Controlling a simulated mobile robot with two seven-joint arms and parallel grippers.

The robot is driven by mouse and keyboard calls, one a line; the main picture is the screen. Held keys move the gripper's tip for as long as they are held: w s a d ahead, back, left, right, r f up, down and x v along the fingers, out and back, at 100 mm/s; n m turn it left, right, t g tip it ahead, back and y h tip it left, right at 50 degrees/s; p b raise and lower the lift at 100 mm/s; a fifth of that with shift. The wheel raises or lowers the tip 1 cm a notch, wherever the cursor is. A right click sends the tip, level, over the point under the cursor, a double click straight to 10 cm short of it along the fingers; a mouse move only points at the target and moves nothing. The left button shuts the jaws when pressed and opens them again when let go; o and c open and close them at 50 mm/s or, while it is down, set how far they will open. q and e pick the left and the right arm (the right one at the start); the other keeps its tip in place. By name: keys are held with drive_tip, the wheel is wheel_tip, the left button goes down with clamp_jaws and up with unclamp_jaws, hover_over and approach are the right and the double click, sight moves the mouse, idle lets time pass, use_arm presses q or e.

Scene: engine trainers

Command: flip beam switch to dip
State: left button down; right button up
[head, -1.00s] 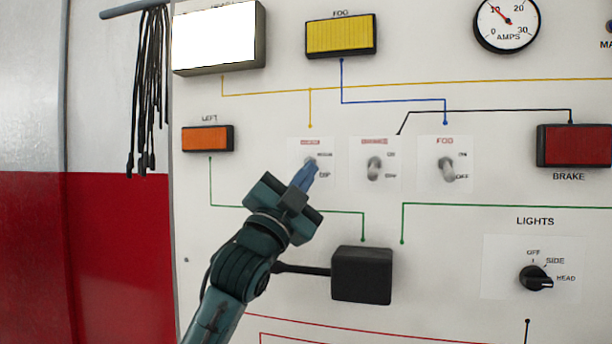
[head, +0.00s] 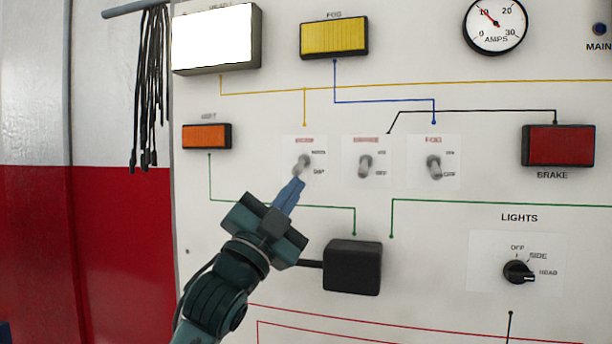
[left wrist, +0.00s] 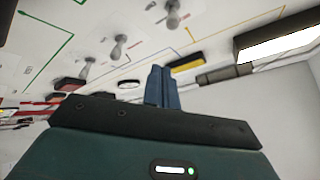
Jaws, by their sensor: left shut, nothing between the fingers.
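The beam switch (head: 303,162) is the leftmost of three toggle switches on the white panel in the head view. Its small label reads DIP at the lower right, and its lever appears to slant down. My left gripper (head: 292,190) is shut and empty, its blue fingertips just below the lever; I cannot tell if they touch it. In the left wrist view the shut fingers (left wrist: 163,87) stand up from the gripper body, with what looks like the beam switch (left wrist: 172,14) beyond them. My right gripper is in neither view.
The middle toggle (head: 366,164) and the fog toggle (head: 434,165) are to the right. A black box (head: 352,267) sits below, close to my left gripper. The headlamp (head: 216,38) is lit white. Black cables (head: 152,90) hang at the left.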

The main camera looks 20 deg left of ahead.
use_arm(q)
drive_tip(key=v, duration=0.2)
drive_tip(key=shift+s+f, duration=0.25)
drive_tip(key=shift+s, duration=0.05)
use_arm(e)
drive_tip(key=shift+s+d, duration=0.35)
use_arm(q)
drive_tip(key=shift+r, duration=0.1)
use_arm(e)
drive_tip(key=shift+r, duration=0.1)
